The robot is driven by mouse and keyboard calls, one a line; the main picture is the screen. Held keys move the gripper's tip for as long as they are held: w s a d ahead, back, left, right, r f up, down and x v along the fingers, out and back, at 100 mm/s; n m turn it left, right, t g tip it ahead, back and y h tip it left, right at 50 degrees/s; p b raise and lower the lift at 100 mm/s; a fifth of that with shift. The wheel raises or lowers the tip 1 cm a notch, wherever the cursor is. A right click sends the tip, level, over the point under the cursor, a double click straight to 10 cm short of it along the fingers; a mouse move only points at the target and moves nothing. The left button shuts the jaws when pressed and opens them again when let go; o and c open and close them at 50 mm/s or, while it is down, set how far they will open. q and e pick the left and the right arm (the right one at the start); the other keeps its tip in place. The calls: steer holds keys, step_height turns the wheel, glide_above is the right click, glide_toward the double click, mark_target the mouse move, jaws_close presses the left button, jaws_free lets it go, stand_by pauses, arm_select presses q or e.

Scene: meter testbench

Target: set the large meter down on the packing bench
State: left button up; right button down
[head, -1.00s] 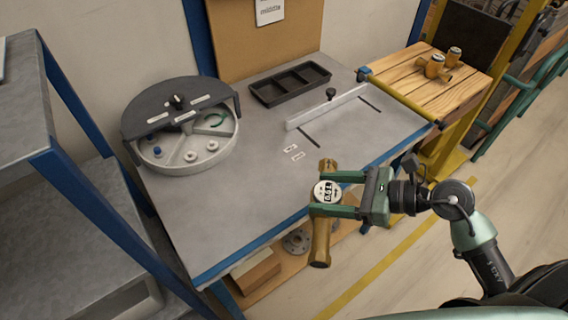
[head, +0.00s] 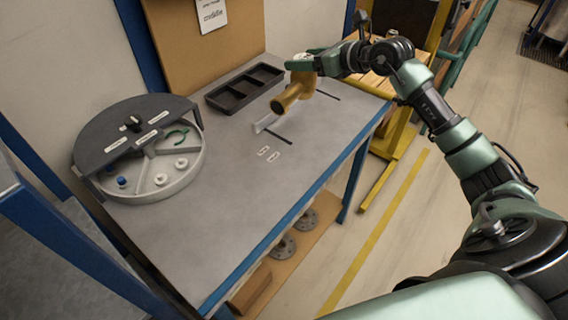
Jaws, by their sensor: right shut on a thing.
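My right gripper (head: 306,64) is shut on the large brass meter (head: 294,92). It holds the meter over the back right part of the grey-topped, blue-edged bench (head: 225,215), near the white rail. The meter is tilted, with its open pipe end facing the front left. Its dial face does not show, and the gripper hides part of its upper end. Whether the meter touches the bench or hangs just above it, I cannot tell. My left gripper is not in view.
A round sorting tray (head: 180,180) with a dark half lid stands at the left of the bench. A black compartment tray (head: 245,88) lies at the back. The white rail (head: 264,123) is partly hidden. The bench's front middle is clear.

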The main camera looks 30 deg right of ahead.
steer(key=shift+m+t+h, duration=0.3)
steer(key=shift+m+h, duration=0.5)
steer(key=shift+h, duration=0.1)
steer(key=d+r, duration=0.1)
steer(key=w+d+r, duration=0.1)
steer(key=d+r, duration=0.2)
steer(key=d, duration=0.1)
steer(key=shift+w+r, duration=0.3)
steer(key=shift+w, duration=0.1)
arm_select(q)
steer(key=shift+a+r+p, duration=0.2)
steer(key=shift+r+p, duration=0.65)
steer(key=shift+p, duration=0.1)
arm_select(e)
step_height(320, 180, down, 20)
steer(key=shift+a, duration=0.1)
steer(key=c, duration=0.6)
jaws_free()
steer(key=shift+f, duration=0.4)
steer(key=o, duration=0.3)
steer(key=shift+s+a, duration=0.1)
steer(key=shift+r, duration=0.1)
